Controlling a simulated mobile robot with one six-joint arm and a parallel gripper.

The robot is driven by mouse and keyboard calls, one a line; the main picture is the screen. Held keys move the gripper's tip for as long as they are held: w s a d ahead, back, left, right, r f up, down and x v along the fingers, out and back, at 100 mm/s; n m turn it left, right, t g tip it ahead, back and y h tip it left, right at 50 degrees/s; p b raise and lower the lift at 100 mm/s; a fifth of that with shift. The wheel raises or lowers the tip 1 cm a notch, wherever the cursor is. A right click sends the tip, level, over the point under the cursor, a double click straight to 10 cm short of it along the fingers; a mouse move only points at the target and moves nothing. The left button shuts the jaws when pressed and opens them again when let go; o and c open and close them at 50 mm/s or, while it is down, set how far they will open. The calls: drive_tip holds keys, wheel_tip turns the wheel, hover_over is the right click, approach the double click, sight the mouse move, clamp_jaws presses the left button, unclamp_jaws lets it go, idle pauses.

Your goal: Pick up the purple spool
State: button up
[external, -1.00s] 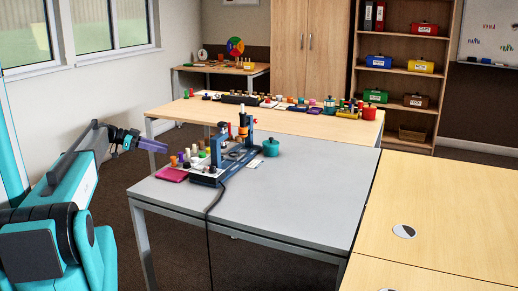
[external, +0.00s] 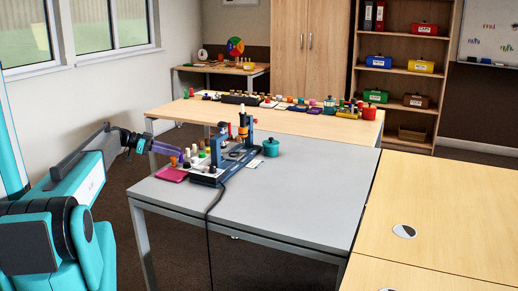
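My gripper (external: 180,154), with purple fingers, reaches over the left end of the grey table (external: 290,195), beside a cluster of small coloured pieces. Its fingertips overlap that cluster in the picture. Whether they are open or shut is too small to tell. I cannot pick out the purple spool for sure. A small purple piece that showed in the cluster earlier now merges with or is hidden by the purple fingertips. An orange piece (external: 173,161) stands just below the fingertips, and pale pieces stand to the right.
A magenta mat (external: 171,174) lies at the table's left edge. A blue stand (external: 243,140) with an upright post rises right of the pieces, with a teal pot (external: 271,147) beyond it. A black cable (external: 213,200) hangs over the front edge. The table's right side is clear.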

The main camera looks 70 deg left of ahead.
drive_tip(key=shift+w+d+f, duration=0.1)
drive_tip(key=shift+w, duration=0.25)
drive_tip(key=shift+c, duration=0.3)
clamp_jaws()
wheel_tip(320, 180, up, 10)
drive_tip(key=b, duration=0.1)
idle(0.7)
idle(0.4)
